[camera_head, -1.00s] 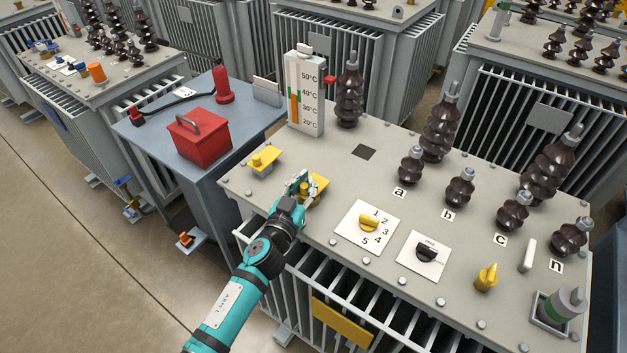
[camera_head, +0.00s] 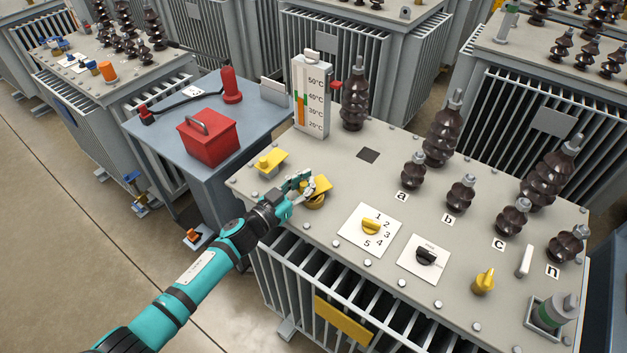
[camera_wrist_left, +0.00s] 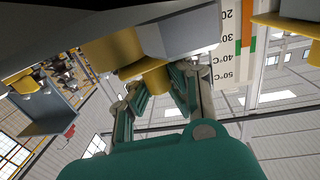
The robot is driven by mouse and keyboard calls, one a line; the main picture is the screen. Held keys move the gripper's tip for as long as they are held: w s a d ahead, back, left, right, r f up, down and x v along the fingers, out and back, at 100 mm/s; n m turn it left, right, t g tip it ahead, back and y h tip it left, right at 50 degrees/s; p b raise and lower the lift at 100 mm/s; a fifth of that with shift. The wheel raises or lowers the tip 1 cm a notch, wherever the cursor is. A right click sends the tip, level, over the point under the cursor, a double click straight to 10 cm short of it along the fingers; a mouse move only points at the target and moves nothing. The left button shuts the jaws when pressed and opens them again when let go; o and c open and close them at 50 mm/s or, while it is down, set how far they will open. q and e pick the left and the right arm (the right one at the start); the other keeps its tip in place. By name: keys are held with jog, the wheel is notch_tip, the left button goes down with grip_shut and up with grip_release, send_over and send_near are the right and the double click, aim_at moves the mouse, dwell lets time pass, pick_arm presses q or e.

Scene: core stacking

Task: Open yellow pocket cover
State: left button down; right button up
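The yellow pocket cover (camera_head: 320,183) is a flat yellow plate beside and above a round yellow base (camera_head: 315,201) near the front left edge of the grey transformer top. Its exact tilt is hard to tell. My left gripper (camera_head: 304,186) is right at it, on its left side, hiding part of it. In the left wrist view a yellow cylindrical part (camera_wrist_left: 148,80) hangs at the fingertips of my left gripper (camera_wrist_left: 160,88). The two fingers stand apart with a gap between them; firm contact cannot be made out. My right gripper is out of view.
A second yellow fitting (camera_head: 268,162) stands to the left on the transformer top. A thermometer gauge (camera_head: 312,97) stands behind. A white dial plate (camera_head: 371,229) lies to the right. A blue-grey table with a red box (camera_head: 207,137) is on the left.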

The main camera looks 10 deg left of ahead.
pick_arm(q)
jog(key=shift+w+a+f, duration=0.1)
jog(key=shift+a+f, duration=0.25)
jog(key=shift+a, duration=0.2)
jog(key=c, duration=1.9)
grip_release()
jog(key=o, duration=0.7)
jog(key=shift+s+a+r, duration=0.2)
jog(key=shift+a, duration=0.15)
jog(key=shift+w+d, duration=0.1)
jog(key=shift+d, duration=0.25)
jog(key=v, duration=1.2)
jog(key=shift+a+r, duration=0.1)
jog(key=shift+c, duration=0.3)
